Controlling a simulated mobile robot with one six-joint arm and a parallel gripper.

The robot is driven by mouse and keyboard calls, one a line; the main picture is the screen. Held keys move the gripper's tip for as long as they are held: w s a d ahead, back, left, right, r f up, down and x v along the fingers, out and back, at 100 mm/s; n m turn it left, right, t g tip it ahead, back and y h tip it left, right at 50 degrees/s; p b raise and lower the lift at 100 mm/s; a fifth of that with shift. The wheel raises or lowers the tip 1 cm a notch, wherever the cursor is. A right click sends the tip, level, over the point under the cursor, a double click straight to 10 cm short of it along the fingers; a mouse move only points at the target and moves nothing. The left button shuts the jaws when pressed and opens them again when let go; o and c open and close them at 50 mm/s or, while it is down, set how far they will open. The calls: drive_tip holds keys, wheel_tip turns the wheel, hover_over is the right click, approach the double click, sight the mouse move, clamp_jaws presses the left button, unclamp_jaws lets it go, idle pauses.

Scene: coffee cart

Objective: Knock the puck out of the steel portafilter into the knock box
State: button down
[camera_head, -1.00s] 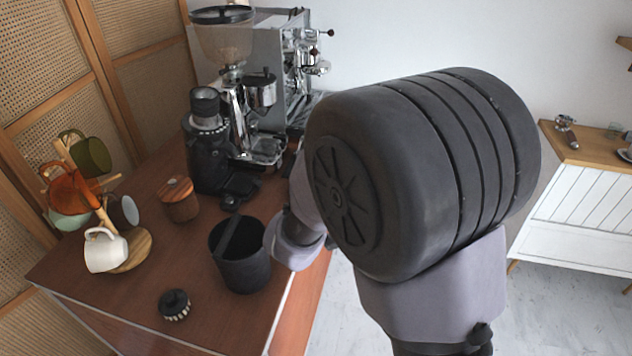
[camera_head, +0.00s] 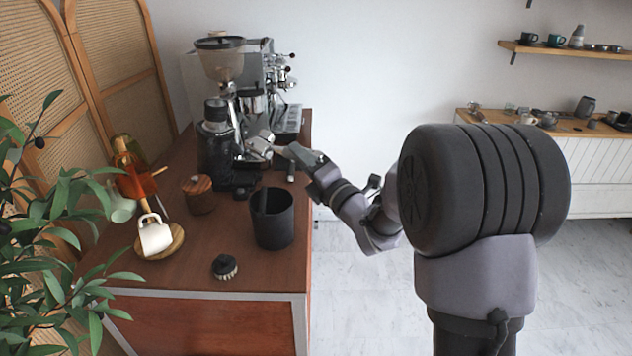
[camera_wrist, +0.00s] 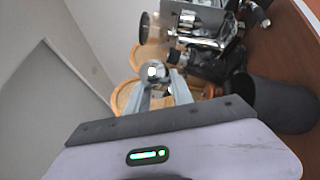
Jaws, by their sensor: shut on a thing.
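The black knock box (camera_head: 273,228) stands upright on the wooden cart, its bar crossing the open top. It also shows at the right of the wrist view (camera_wrist: 285,108). My gripper (camera_head: 284,150) is raised behind and right of the knock box, near the grinder. It is shut on the steel portafilter (camera_head: 260,145), which is held clear of the cart top. In the wrist view, a round steel end of the portafilter (camera_wrist: 153,71) shows between the fingertips (camera_wrist: 160,84). The puck cannot be seen.
The grinder (camera_head: 216,140) and espresso machine (camera_head: 285,85) stand at the back. A lidded wooden jar (camera_head: 199,197), a mug tree with a white mug (camera_head: 154,234) and a round brush (camera_head: 225,267) are on the cart. A plant (camera_head: 60,230) fills the left. Floor right is clear.

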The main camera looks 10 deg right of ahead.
drive_tip(key=shift+s+a+r+n+y, duration=0.1)
drive_tip(key=shift+a+r+n+y, duration=0.2)
drive_tip(key=shift+a+y, duration=0.1)
wheel_tip(320, 180, down, 10)
drive_tip(key=b, duration=0.3)
drive_tip(key=shift+r+p, duration=0.6)
drive_tip(key=shift+r, duration=1.75)
drive_tip(key=shift+a, duration=0.1)
wheel_tip(320, 180, down, 7)
drive_tip(key=b, duration=0.9)
wheel_tip(320, 180, up, 7)
drive_tip(key=p, duration=0.3)
drive_tip(key=shift+r, duration=0.1)
